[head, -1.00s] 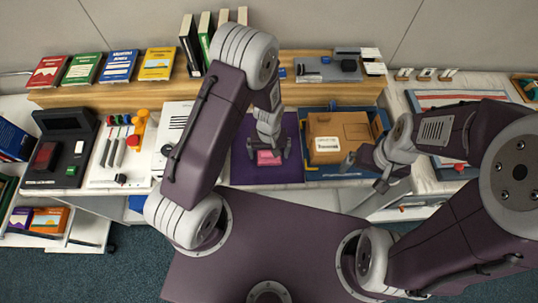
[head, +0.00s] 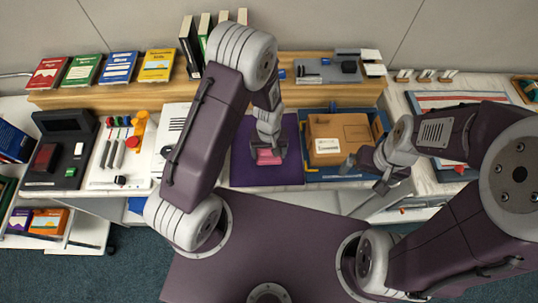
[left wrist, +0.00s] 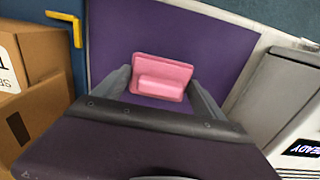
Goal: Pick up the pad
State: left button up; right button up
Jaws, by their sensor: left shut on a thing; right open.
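The pink pad (head: 268,158), a small block with a raised ridge, is over the purple mat (head: 240,172) in the head view. My left gripper (head: 267,152) points down and is shut on it. The left wrist view shows the pad (left wrist: 162,77) between the two grey fingertips, with the purple mat (left wrist: 215,55) behind it. I cannot tell whether the pad is clear of the mat. My right gripper (head: 365,176) is open and empty, in front of the blue tray with the cardboard box.
The blue tray (head: 383,118) with a cardboard box (head: 340,135) stands right of the mat. Books and a wooden shelf (head: 110,95) line the back.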

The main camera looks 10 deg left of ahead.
pick_arm(q)
notch_tip(320, 180, up, 2)
jog(key=shift+w+r, duration=0.1)
jog(key=s+d+r+b, duration=0.1)
jog(key=s+d+r, duration=0.2)
jog(key=d+r, duration=0.4)
jog(key=d, duration=0.4)
jog(key=shift+s+d, duration=0.15)
jog(key=shift+f, duration=0.1)
jog(key=w+a+r+m, duration=0.1)
jog(key=a, duration=0.8)
jog(key=w+a+r+m, duration=0.1)
jog(key=w+a+m, duration=0.1)
jog(key=a, duration=0.8)
jog(key=shift+a, duration=0.25)
